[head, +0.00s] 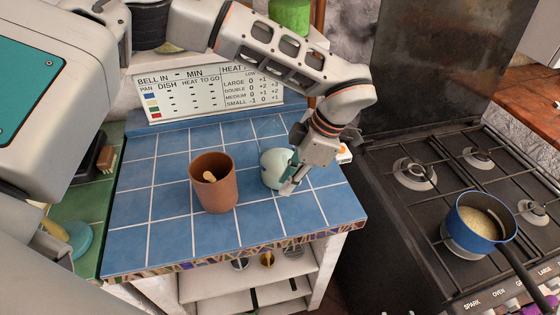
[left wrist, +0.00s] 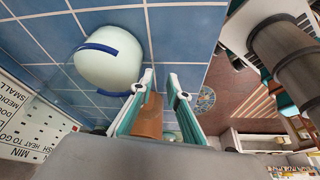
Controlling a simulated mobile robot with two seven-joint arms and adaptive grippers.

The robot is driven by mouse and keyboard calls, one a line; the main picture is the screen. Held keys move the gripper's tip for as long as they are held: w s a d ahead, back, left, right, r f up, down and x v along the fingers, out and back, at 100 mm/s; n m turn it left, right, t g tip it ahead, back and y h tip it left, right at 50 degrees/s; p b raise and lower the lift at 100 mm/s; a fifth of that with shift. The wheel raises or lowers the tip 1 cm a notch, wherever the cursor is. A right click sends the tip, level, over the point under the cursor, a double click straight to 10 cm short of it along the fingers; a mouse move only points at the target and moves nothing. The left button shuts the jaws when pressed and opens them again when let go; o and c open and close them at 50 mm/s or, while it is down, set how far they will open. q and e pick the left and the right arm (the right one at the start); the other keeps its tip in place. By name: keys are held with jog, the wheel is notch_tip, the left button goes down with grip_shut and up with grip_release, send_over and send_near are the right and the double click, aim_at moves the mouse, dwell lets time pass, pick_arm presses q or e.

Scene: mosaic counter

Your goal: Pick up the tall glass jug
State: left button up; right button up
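I cannot clearly make out a tall glass jug in either view; only faint clear curved outlines show around the pale round vessel in the left wrist view. That pale mint vessel (head: 272,172) stands on the blue tiled counter, partly hidden behind my left gripper. In the left wrist view the vessel (left wrist: 108,66) shows a dark blue band and lies outside the fingers. My left gripper (head: 289,189) points down beside it. In the wrist view its fingertips (left wrist: 160,74) are apart, with no held object visible between them. My right gripper is not in view.
A terracotta pot (head: 218,191) holding a wooden utensil stands left of the vessel. A white heat chart (head: 212,94) leans at the back. A blue saucepan (head: 478,207) sits on the black stove (head: 400,213) at right. The counter's front left tiles are clear.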

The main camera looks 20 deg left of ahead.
pick_arm(q)
jog(key=shift+a+f, duration=0.1)
jog(key=shift+f, duration=0.2)
grip_shut()
jog(key=shift+r, duration=0.15)
jog(key=shift+r, duration=0.3)
notch_tip(320, 180, up, 19)
jog(key=shift+r+b, duration=0.15)
jog(key=shift+b, duration=0.15)
dwell(0.3)
